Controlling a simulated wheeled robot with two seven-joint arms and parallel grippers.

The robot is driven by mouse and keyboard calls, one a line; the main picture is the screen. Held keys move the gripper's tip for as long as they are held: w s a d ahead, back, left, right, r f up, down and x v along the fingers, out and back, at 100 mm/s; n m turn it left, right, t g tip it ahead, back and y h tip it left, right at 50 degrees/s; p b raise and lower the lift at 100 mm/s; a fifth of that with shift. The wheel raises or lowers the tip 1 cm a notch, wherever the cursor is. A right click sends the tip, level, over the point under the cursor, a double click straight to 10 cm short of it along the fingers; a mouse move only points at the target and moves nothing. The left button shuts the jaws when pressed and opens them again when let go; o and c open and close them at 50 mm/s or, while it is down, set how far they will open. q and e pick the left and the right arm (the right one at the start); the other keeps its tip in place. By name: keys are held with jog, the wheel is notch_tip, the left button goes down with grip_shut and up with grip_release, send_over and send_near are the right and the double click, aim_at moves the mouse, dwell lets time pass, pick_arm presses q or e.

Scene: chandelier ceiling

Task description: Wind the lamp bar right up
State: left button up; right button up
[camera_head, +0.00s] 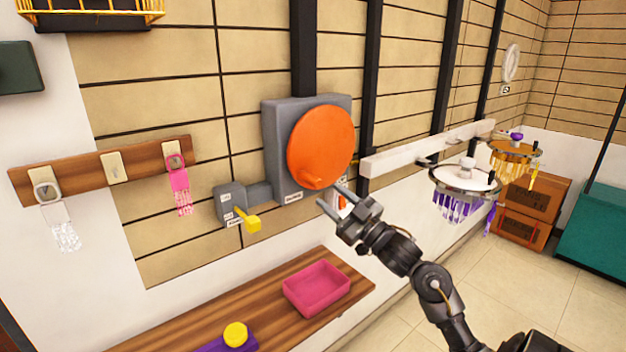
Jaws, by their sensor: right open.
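An orange round wheel (320,142) is mounted on a grey box (280,130) on the tiled wall. A small orange knob (312,183) sticks out near its lower edge. My right gripper (329,194) is open and empty, just below and right of the knob in the picture; I cannot tell whether it touches. A smaller grey box (231,202) with a yellow lever (248,220) sits to the left. A long white bar (420,150) runs along the wall at right, by a lamp with purple crystals (465,180) and one with amber crystals (515,155). My left gripper is out of view.
A wooden shelf (262,308) below holds a pink tray (316,287) and a yellow round piece (236,334) on a purple base. A wooden rail (90,172) at left holds pink and clear crystal pendants. Brown boxes (528,215) and a teal bin (595,225) stand far right.

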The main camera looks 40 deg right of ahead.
aim_at(320, 187)
jog(key=p+x, duration=0.1)
jog(key=x, duration=0.6)
jog(key=shift+w+p, duration=0.2)
jog(key=shift+p, duration=0.2)
jog(key=shift+c, duration=0.2)
grip_shut()
